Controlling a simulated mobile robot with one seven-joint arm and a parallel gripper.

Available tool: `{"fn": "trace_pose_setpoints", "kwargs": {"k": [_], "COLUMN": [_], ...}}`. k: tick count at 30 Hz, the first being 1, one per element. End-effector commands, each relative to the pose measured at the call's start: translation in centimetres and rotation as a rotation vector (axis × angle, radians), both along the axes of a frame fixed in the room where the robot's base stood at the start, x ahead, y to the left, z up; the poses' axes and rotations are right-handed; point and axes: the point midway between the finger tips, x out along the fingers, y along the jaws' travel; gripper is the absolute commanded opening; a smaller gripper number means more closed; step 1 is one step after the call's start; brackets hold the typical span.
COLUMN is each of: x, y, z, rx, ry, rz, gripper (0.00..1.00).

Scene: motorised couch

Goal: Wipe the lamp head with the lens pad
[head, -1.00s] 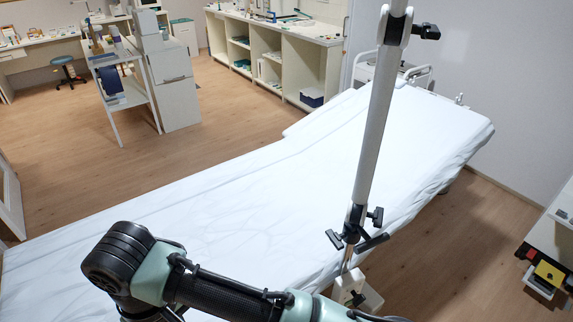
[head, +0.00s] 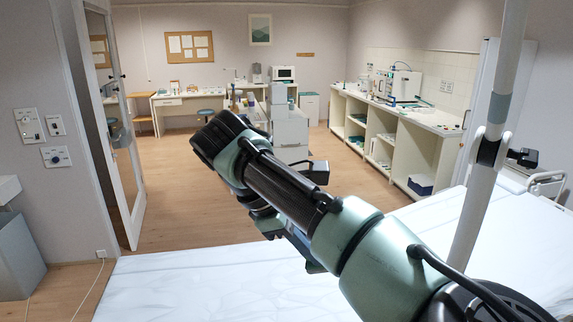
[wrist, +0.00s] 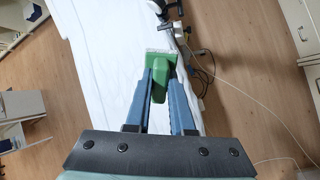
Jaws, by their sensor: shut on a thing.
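In the wrist view, my gripper (wrist: 161,84) has its blue fingers shut on a green-handled piece with a pale edge (wrist: 161,68), which looks like the lens pad. It is held above the white-covered couch (wrist: 100,60). In the head view my arm crosses the middle and mostly hides the gripper; the pad cannot be made out there. A grey pole with a black clamp (head: 490,150) stands at the right, perhaps the lamp's stand. I cannot make out the lamp head in either view.
The couch (head: 190,285) fills the front of the head view. A white trolley (head: 290,130) and a shelved counter (head: 395,135) stand behind. A door (head: 120,150) is at the left. In the wrist view, cables (wrist: 205,75) lie right of the couch.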

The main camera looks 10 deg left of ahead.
Motion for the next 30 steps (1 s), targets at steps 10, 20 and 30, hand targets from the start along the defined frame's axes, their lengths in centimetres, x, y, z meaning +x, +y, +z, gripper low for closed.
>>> {"fn": "trace_pose_setpoints", "kwargs": {"k": [10, 20, 30], "x": [1.7, 0.0, -7.6], "y": [1.5, 3.3, 4.1], "z": [11.5, 27.8, 44.5], "rx": [-0.339, -0.708, -1.030], "ry": [-0.265, -0.749, -0.988], "rz": [0.436, 0.681, 0.532], "gripper": [0.00, 0.00, 0.00]}}
